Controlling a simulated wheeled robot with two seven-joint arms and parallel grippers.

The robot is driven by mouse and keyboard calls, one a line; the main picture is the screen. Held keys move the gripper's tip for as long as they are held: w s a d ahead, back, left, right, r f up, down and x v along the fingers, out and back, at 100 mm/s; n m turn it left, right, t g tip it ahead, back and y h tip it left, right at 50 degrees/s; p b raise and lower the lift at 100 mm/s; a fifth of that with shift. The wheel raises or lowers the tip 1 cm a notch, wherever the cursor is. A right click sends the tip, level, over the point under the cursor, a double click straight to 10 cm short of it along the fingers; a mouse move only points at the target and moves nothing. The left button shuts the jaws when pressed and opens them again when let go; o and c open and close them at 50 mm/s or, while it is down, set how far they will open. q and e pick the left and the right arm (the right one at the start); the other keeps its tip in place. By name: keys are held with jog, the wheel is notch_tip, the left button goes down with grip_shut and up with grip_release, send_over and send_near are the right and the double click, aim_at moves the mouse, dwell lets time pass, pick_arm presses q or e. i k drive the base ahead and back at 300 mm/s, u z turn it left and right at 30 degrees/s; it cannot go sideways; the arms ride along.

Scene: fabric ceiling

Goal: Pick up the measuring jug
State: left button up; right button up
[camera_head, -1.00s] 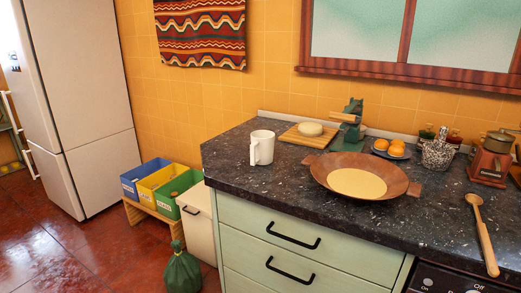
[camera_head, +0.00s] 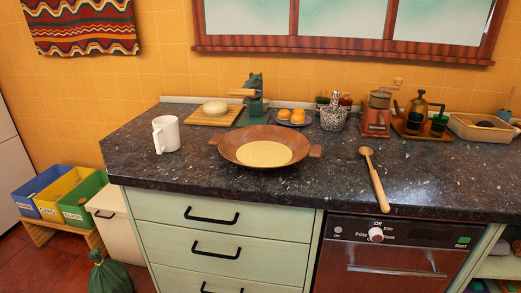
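The likely measuring jug is a white cylindrical vessel (camera_head: 166,134) with a handle on its left side. It stands upright on the left end of the dark speckled counter (camera_head: 190,178). No markings on it can be made out. Neither of my grippers shows in the head view.
A wide brown pan (camera_head: 229,147) sits right of the white vessel. Behind are a cutting board (camera_head: 196,120), a green device (camera_head: 254,95) and a plate of oranges (camera_head: 291,116). A wooden spoon (camera_head: 376,181) lies near the front edge.

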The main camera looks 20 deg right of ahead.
aim_at(166, 136)
jog(key=z, duration=0.15)
jog(key=k, duration=0.4)
jog(key=u, duration=1.2)
jog(key=i, duration=1.45)
jog(key=z, duration=0.9)
